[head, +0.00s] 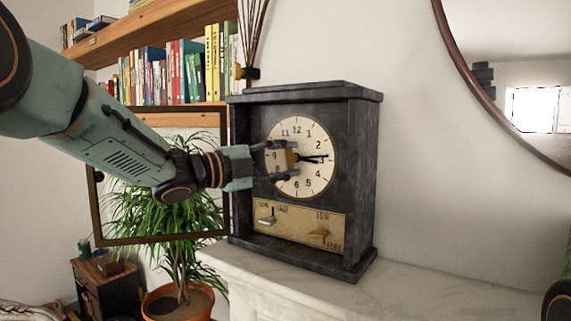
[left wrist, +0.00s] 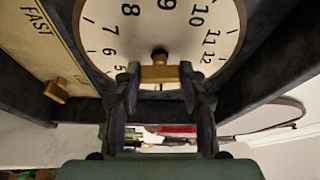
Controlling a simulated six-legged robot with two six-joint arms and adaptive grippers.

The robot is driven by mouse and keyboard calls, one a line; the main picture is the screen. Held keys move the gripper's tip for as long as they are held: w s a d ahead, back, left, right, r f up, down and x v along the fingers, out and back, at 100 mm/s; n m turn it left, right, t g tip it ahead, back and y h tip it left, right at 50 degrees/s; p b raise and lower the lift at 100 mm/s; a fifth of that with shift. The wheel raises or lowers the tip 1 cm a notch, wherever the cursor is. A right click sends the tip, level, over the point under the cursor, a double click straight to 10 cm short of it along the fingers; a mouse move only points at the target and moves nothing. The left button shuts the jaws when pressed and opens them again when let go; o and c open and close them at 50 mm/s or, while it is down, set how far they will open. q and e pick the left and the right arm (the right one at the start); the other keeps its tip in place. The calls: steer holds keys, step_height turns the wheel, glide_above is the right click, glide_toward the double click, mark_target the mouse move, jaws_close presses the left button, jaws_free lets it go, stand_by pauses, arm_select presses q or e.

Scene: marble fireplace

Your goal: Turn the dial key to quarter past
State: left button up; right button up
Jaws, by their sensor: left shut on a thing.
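A dark stone mantel clock (head: 365,190) has a cream dial (head: 307,185) with black numerals. Dark hands (head: 315,158) point right, close to the 3; I cannot clearly tell the two hands apart. The brass dial key (head: 287,159) sticks out at the dial's middle. My left gripper (head: 284,160) reaches in from the left and is shut on the key. In the left wrist view, the brass key (left wrist: 160,73) sits between the fingertips of the left gripper (left wrist: 160,82), in front of the dial (left wrist: 100,35). My right gripper is not in view.
Below the dial, a brass panel (head: 290,228) carries a silver lever (head: 267,220) and a brass lever (head: 318,234). The clock stands on a marble mantel (head: 400,290). A plant (head: 150,215) and bookshelf (head: 150,103) are at left, a round mirror (head: 500,60) at right.

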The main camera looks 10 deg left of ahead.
arm_select(q)
steer(key=shift+f+m, duration=0.35)
steer(key=shift+m, duration=0.25)
steer(key=o, duration=1.1)
steer(key=shift+a+r, duration=0.2)
steer(key=shift+a, duration=0.1)
steer(key=shift+o, duration=0.2)
steer(key=shift+d+r, duration=0.1)
steer(key=shift+s, duration=0.1)
